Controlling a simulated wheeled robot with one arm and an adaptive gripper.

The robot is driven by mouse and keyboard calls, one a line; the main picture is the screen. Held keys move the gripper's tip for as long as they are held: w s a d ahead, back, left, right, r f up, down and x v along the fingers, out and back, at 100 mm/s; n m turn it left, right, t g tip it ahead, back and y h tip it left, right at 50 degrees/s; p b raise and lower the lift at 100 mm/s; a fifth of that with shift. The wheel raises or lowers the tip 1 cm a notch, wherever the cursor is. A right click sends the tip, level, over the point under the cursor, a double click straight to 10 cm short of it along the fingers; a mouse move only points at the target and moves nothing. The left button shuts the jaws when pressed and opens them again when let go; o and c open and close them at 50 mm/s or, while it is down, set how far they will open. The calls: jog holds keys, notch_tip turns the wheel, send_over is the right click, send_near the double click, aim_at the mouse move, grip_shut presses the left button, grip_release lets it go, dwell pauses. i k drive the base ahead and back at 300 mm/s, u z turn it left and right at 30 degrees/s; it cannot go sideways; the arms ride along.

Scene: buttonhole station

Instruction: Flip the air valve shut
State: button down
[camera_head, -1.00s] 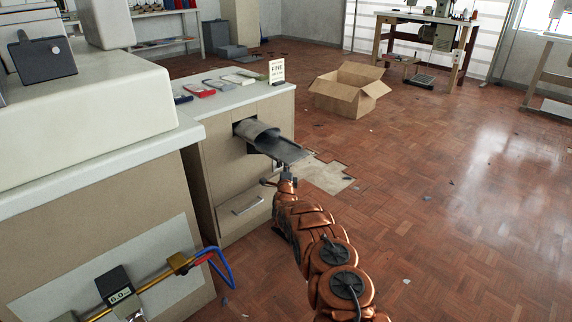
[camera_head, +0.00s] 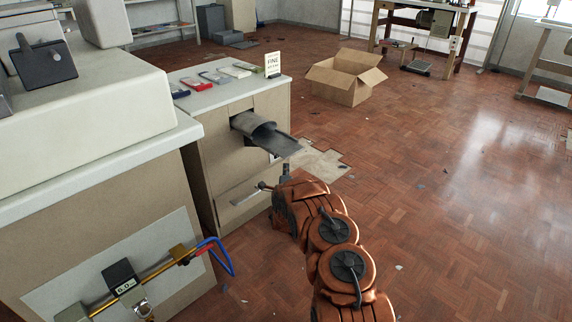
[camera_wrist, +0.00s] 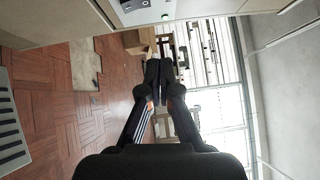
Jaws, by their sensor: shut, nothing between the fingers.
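A brass air pipe (camera_head: 157,270) runs along a pale plate on the front of the near cabinet, at the lower left of the head view. It carries a small black digital gauge (camera_head: 122,284). At its right end is a brass fitting (camera_head: 181,254) with a bent blue part (camera_head: 222,258) and a red part beside it. I cannot tell which is the valve lever. My gripper (camera_wrist: 158,70) is shut and empty in the wrist view, its two dark fingers together. In the head view my copper arm mostly hides it, near the far cabinet's drawer, apart from the pipe.
The far cabinet (camera_head: 229,165) has a grey chute (camera_head: 273,139) jutting out above its drawer. Small coloured cases and a "FINE" card (camera_head: 272,65) stand on its top. An open cardboard box (camera_head: 340,88) lies on the floor behind.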

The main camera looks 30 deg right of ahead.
aim_at(185, 261)
jog(key=k, duration=1)
